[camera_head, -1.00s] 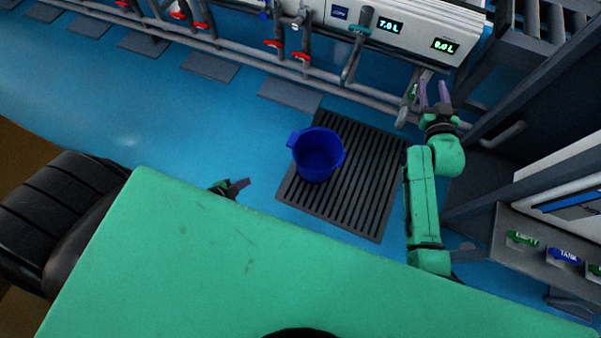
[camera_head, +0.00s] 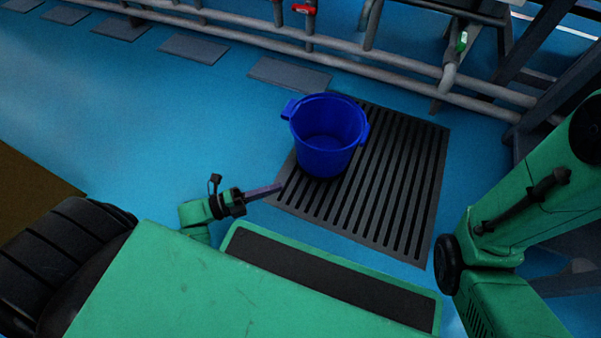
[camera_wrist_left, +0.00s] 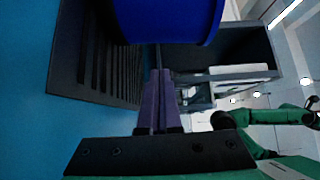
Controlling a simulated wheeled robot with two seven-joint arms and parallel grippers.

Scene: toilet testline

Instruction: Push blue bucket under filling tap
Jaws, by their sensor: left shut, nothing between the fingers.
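The blue bucket (camera_head: 326,140) stands upright and looks empty on the left part of the dark slatted floor grate (camera_head: 400,190). My left gripper (camera_head: 279,187) is low, just left of and in front of the bucket, its fingers together with nothing held. In the left wrist view, the closed purple fingers (camera_wrist_left: 160,100) point at the bucket's lower wall (camera_wrist_left: 170,22); whether they touch it I cannot tell. A grey pipe end (camera_head: 370,25) hangs at the top of the head view; the tap's handle is out of frame. My right gripper is outside the head view.
Grey pipes (camera_head: 400,68) run along the wall behind the grate. A red-handled valve (camera_head: 304,9) and a green-handled valve (camera_head: 462,42) sit there. A flat grey plate (camera_head: 290,74) lies behind the bucket. Blue floor is free to the left.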

